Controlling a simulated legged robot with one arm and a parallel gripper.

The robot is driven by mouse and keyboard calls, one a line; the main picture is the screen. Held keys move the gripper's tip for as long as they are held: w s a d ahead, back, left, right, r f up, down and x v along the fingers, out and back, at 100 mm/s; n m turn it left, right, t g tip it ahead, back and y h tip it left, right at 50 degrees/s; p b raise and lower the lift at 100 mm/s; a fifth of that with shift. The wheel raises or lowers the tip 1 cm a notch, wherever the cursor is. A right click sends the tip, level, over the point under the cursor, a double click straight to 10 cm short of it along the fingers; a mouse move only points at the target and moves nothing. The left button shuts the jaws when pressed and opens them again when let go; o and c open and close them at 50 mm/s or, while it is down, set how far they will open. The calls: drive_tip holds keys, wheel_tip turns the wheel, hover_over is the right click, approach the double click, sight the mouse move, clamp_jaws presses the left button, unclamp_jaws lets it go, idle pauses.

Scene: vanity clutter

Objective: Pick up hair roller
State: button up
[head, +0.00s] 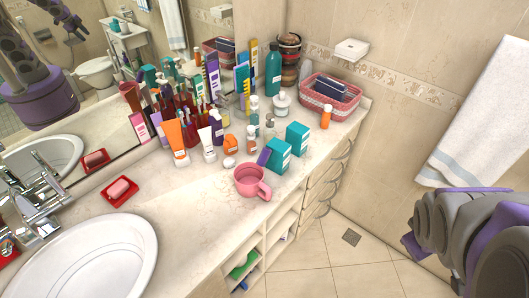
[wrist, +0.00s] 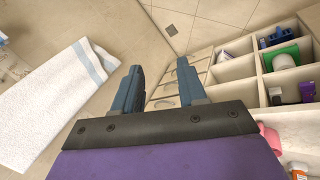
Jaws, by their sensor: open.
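My gripper (wrist: 160,84) is open in the wrist view, with its two blue-grey fingers apart and nothing between them. It points down past the front of the vanity towards drawer fronts and floor. In the head view my arm is at the right edge, away from the counter and in front of the towel. I cannot clearly pick out a hair roller in either view. Small items in the open shelves, such as a green and white one (wrist: 285,57) and a purple one (wrist: 307,91), are too small to name surely.
The counter (head: 185,230) holds a pink mug (head: 251,181), teal boxes (head: 297,137), an orange tube (head: 177,141), a red soap dish (head: 120,190) and a pink basket (head: 331,92). A white towel (head: 480,110) hangs at right. The tiled floor (head: 330,255) is clear.

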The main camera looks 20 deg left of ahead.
drive_tip(key=w+n+t+y+b, duration=0.1)
drive_tip(key=w+n+t, duration=0.4)
drive_tip(key=w+n, duration=0.65)
drive_tip(key=n+g+y+b, duration=0.2)
drive_tip(key=n+y, duration=1.2)
drive_tip(key=n, duration=0.7)
approach(266, 160)
drive_tip(key=b+x, duration=0.2)
drive_tip(key=x, duration=0.2)
drive_tip(key=shift+w+a+f, duration=0.15)
drive_tip(key=shift+w+f, duration=0.05)
drive_tip(key=shift+w, duration=0.15)
drive_tip(key=x, duration=0.3)
drive_tip(key=shift+s+a+f+b, duration=0.2)
drive_tip(key=shift+a+b, duration=0.15)
drive_tip(key=shift+b, duration=0.05)
drive_tip(key=shift+w+a+f, duration=0.3)
drive_tip(key=shift+w+a, duration=0.4)
drive_tip(key=shift+w, duration=0.05)
